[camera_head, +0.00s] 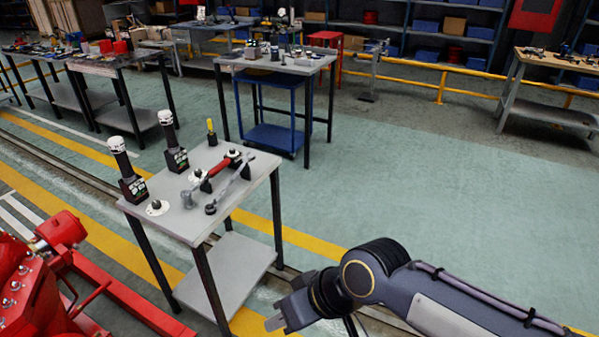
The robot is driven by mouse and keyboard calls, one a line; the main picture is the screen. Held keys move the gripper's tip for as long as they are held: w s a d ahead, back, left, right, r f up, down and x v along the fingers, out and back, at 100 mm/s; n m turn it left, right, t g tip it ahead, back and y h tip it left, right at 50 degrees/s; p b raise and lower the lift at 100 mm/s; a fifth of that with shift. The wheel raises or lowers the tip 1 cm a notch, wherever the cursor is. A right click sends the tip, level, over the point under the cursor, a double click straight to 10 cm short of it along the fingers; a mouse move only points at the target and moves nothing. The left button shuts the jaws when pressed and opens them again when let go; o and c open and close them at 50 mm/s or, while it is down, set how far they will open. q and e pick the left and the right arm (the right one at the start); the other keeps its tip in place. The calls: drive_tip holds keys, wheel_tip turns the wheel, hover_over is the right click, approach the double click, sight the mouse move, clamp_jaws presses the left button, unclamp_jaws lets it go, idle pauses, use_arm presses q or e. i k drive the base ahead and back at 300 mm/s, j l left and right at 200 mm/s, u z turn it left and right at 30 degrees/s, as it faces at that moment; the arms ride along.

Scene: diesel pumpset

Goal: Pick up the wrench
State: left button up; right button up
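A grey wrench (231,189) lies diagonally on the top of a small grey metal table (248,205) left of centre, near the table's right side. A red-handled tool (224,166) lies close beside it. My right gripper (281,315) is at the bottom middle, low in front and to the right of the small table and well apart from the wrench. I see nothing held in it, but its fingers are dark and small, and I cannot tell how far apart they are. My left gripper is out of view.
Two black tools with white tops (126,172) and a yellow-handled tool (211,132) stand on the same table. Red machinery (40,280) fills the lower left. A larger workbench (285,65) stands behind. Green floor (430,180) to the right is clear.

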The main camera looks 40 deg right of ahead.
sight(246, 159)
drive_tip(key=z, duration=0.95)
drive_tip(key=k+j+u, duration=0.35)
drive_tip(key=j, duration=1.3)
drive_tip(key=i+j+u, duration=0.1)
drive_tip(key=j+u, duration=0.25)
drive_tip(key=j, duration=1.3)
drive_tip(key=z, duration=1.65)
drive_tip(key=i+l, duration=0.35)
drive_tip(key=i, duration=0.3)
drive_tip(key=i+l+u, duration=0.15)
drive_tip(key=i+l, duration=0.15)
drive_tip(key=i, duration=0.35)
drive_tip(key=i+l, duration=0.4)
drive_tip(key=i, duration=0.25)
drive_tip(key=i+l+u, duration=0.15)
drive_tip(key=i+l, duration=0.25)
drive_tip(key=i, duration=0.25)
drive_tip(key=i+l, duration=0.5)
drive_tip(key=i+j+u, duration=0.05)
drive_tip(key=i, duration=0.1)
